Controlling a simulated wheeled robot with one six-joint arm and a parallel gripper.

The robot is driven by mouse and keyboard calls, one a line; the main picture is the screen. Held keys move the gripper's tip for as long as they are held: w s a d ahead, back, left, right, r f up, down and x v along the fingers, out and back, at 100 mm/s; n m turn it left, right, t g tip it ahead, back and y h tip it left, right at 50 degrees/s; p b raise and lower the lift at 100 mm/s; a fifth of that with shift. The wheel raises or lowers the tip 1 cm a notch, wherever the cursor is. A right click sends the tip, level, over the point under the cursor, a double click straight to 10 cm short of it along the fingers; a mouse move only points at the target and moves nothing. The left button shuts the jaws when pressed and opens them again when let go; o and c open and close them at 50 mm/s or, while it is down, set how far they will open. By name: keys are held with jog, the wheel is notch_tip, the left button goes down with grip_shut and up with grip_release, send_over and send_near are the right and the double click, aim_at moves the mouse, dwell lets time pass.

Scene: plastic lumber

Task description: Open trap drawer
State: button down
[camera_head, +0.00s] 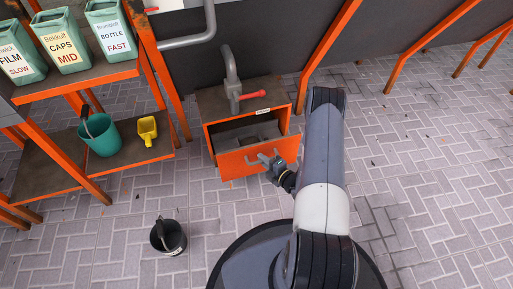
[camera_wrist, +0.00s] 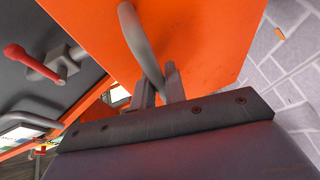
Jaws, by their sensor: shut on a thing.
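The trap drawer (camera_head: 240,163) has an orange front and stands pulled out of the orange cabinet (camera_head: 215,106), with its inside partly in view. Its grey bar handle (camera_head: 263,158) is on the front. My gripper (camera_head: 275,168) is at the handle, on its right part. In the wrist view my gripper (camera_wrist: 158,88) has its two fingers shut on the grey handle (camera_wrist: 142,45), against the orange drawer front (camera_wrist: 200,40). The drawer's floor is mostly hidden.
A grey pipe with a red valve lever (camera_head: 253,95) rises from the cabinet top. A shelf at left holds labelled bins (camera_head: 62,40), a teal bucket (camera_head: 103,138) and a yellow scoop (camera_head: 148,129). A black bucket (camera_head: 168,238) stands on the floor. The paved floor at right is clear.

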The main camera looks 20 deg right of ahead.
jog(key=shift+s, duration=2.4)
jog(key=c, duration=1.5)
grip_release()
jog(key=shift+o, duration=0.2)
jog(key=p+v, duration=0.2)
jog(key=v, duration=0.8)
jog(key=shift+s+p, duration=0.35)
jog(key=shift+p, duration=0.05)
jog(key=shift+w+d, duration=0.1)
jog(key=b+x, duration=0.2)
jog(key=x, duration=0.8)
jog(key=shift+w+b, duration=0.35)
jog(key=shift+a, duration=0.2)
